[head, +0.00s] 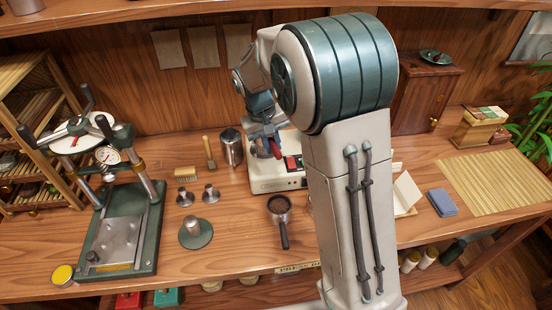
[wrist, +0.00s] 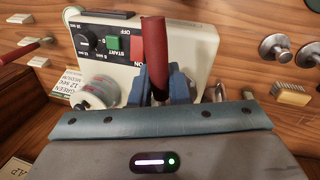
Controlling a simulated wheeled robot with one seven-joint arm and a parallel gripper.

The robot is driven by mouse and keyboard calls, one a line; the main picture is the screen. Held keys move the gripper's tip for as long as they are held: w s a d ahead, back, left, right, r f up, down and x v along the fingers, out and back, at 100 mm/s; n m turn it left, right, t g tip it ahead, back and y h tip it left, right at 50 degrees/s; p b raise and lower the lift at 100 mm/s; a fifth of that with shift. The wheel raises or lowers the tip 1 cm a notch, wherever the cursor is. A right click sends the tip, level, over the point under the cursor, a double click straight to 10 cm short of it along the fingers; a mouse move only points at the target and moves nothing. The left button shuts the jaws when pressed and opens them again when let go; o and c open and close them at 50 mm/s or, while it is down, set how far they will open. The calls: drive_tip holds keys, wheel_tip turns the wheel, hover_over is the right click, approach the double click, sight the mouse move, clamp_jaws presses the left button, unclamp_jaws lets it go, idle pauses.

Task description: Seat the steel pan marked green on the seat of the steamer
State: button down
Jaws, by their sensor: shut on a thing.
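The steamer (head: 276,182) is a cream box with a red and a green button, partly hidden by my arm. My gripper (wrist: 160,92) is shut on an upright red handle (wrist: 155,50) in front of this face. What the handle belongs to is hidden. A steel pan with a dark handle (head: 280,205) lies on the counter; no green mark shows.
A press (head: 125,235) stands at left. A steel jug (head: 232,150), a brush (head: 186,174) and small steel pieces (head: 185,197) are left of the steamer. A green-based steel piece (head: 195,234) is in front. A bamboo mat (head: 495,180) lies at right.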

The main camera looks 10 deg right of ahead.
drive_tip(key=shift+w+d+f+b, duration=0.1)
drive_tip(key=shift+w+f+b, duration=0.45)
drive_tip(key=shift+f, duration=0.35)
drive_tip(key=shift+w+d+f+b, duration=0.1)
drive_tip(key=shift+w+f+b, duration=0.4)
drive_tip(key=shift+f, duration=0.35)
drive_tip(key=shift+w+d+f+b, duration=0.1)
drive_tip(key=shift+w+f+b, duration=0.4)
drive_tip(key=shift+f, duration=0.4)
drive_tip(key=shift+b+x, duration=0.55)
drive_tip(key=shift+x, duration=0.25)
drive_tip(key=shift+a, duration=0.2)
drive_tip(key=c, duration=1.3)
unclamp_jaws()
